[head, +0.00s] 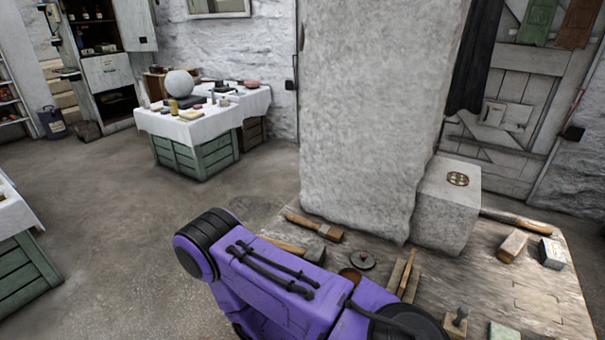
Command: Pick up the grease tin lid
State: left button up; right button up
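A small dark round disc with a reddish knob-like centre, which looks like the grease tin lid (362,260), lies flat on the wooden bench top (440,285) in the head view. Just below it is a round brown-filled tin (350,274), partly hidden by my purple arm. The arm crosses the lower middle of the view, in front of the bench's near left part. Neither gripper shows, so I cannot see whether they are open or shut.
A rough stone pillar (375,110) rises behind the lid. A brush (315,227) and wooden sticks (408,272) lie near it. A stone block (447,210) bears a patterned round piece (458,179). A cloth-covered crate table (195,155) stands far left, with open floor (130,240) before it.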

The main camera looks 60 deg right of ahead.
aim_at(361, 259)
jog(key=u, duration=0.1)
jog(key=i, duration=0.75)
jog(key=z, duration=3.15)
jog(key=i, duration=0.5)
jog(key=u, duration=0.05)
